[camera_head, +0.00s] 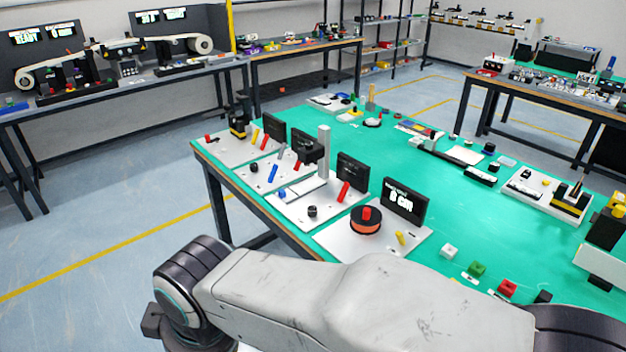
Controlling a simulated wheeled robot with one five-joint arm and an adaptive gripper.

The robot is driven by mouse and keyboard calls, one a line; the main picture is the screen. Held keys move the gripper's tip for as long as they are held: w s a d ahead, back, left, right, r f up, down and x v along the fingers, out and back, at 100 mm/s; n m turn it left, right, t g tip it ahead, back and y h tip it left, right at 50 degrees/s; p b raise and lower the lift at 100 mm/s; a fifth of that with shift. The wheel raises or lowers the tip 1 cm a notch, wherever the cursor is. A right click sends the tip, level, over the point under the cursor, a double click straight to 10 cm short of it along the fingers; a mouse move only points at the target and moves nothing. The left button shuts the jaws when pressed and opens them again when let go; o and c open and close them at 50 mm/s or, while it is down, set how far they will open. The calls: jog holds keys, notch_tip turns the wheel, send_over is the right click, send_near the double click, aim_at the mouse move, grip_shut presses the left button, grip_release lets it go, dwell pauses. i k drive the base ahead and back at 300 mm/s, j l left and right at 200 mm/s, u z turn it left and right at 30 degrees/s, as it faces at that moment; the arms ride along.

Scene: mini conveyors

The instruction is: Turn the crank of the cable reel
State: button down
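The cable reel (366,222) is a low round drum in orange and black with a red knob on top. It sits on a white base plate (345,243) at the front edge of the green table. A black display (403,203) behind it appears to read 0 CM. A short yellow part (402,238) stands at its right. My pale arm crosses the bottom of the picture in front of the plate, its dark joint reaching the lower left. My gripper cannot be made out in this view, and nothing is seen touching the reel.
Another white panel (290,205) with a red lever and black knob adjoins on the left, with an upright grey post (324,150) behind. Small white, green (477,268) and red (507,288) blocks lie to the right. The green table (385,160) has clear patches behind the reel.

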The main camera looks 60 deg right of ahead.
aim_at(366, 211)
jog(key=z, duration=2.3)
